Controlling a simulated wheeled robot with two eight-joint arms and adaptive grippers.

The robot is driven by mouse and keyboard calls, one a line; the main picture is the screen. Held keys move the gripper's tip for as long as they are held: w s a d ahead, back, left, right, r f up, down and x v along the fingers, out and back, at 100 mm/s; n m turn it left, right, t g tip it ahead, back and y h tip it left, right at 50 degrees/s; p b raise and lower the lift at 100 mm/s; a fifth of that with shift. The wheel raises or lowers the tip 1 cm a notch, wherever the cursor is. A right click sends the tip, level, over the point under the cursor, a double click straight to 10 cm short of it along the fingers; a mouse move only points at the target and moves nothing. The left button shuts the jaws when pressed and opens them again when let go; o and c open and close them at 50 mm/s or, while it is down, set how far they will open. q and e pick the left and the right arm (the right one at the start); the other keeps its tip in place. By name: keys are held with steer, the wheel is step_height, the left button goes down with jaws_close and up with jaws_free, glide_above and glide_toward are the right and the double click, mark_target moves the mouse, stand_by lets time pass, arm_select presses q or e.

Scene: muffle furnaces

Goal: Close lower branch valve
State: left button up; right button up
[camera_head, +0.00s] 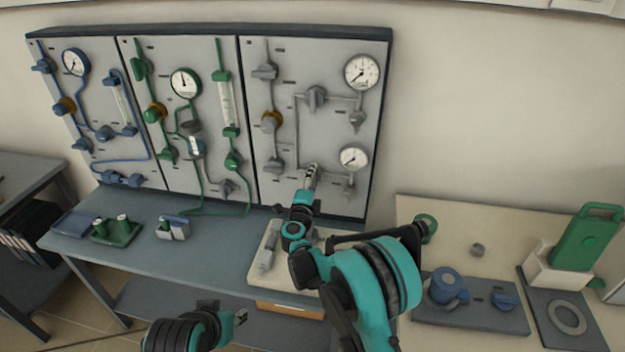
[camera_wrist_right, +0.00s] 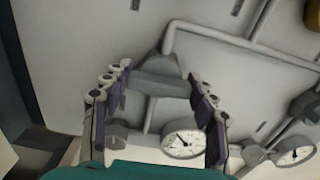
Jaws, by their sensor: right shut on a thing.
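The lower branch valve (camera_wrist_right: 163,87) is a grey valve with a bar handle on the right-hand grey panel (camera_head: 335,115). My right gripper (camera_head: 311,174) reaches up to it, low on that panel below the middle. In the right wrist view my right gripper (camera_wrist_right: 158,98) has one finger at each end of the grey handle and is shut on it. In the head view the fingers largely hide this valve. My left gripper (camera_head: 240,316) is low in the head view, away from the panels and apart from any valve; its jaw opening is too small to tell.
The lower gauge (camera_head: 353,158) sits right of the gripped valve, with a small grey valve (camera_head: 348,187) below it. An upper grey valve (camera_head: 315,97) is above. Blue and green valve panels stand to the left. The bench (camera_head: 215,260) below holds small items.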

steer(key=o, duration=1.2)
steer(key=shift+c, duration=0.2)
steer(key=shift+s, duration=0.1)
steer(key=s+a, duration=0.2)
steer(key=s, duration=0.9)
steer(key=shift+s+a, duration=0.2)
steer(key=shift+s, duration=0.1)
